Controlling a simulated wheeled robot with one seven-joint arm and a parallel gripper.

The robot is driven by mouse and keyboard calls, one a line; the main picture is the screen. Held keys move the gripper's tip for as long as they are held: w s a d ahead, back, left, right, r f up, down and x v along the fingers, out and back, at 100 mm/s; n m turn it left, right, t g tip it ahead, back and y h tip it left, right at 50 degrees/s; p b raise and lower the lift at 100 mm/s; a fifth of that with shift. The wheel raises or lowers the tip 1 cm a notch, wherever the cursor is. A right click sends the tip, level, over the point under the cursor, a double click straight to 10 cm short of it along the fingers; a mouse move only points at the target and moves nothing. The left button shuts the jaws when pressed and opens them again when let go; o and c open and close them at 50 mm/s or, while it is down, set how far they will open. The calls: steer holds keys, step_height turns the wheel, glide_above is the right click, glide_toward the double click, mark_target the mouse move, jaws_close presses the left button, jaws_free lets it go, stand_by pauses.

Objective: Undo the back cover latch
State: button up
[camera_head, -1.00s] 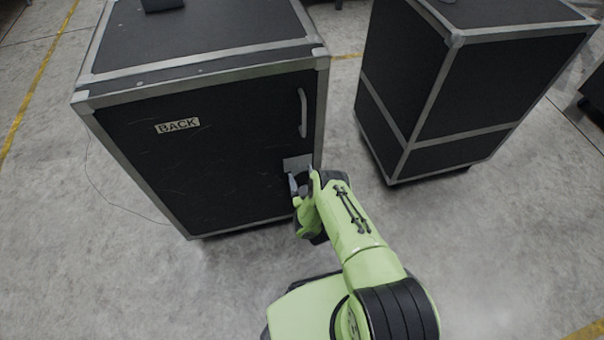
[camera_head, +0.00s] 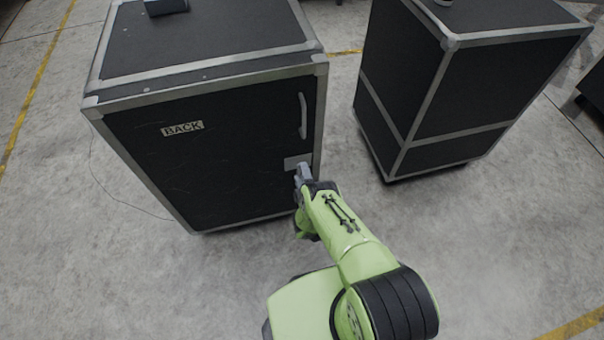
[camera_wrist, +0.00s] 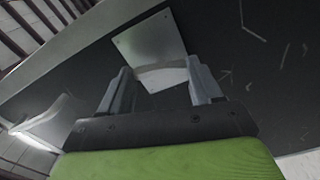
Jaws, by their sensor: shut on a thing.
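The black case (camera_head: 190,165) with metal edges has a panel labelled BACK (camera_head: 183,128) facing me. The latch plate (camera_head: 297,162) is a light metal plate low on the panel's right side, below the handle. The plate also shows in the wrist view (camera_wrist: 148,38). My gripper (camera_head: 303,175) is at the plate. In the wrist view its two fingers (camera_wrist: 160,80) stand apart on either side of the latch's pale curved piece (camera_wrist: 162,70), and are shut on it. The fingers hide part of the latch.
A vertical handle (camera_head: 302,115) is on the same panel, above the plate. A second black case (camera_head: 440,110) stands to the right, with a gap of floor between the two. The grey floor (camera_head: 110,290) in front of the case is clear at the left.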

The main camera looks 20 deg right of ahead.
steer(key=shift+a+n, duration=0.1)
steer(key=shift+n, duration=1.5)
steer(key=o, duration=1.1)
steer(key=shift+c, duration=0.2)
steer(key=shift+f, duration=0.15)
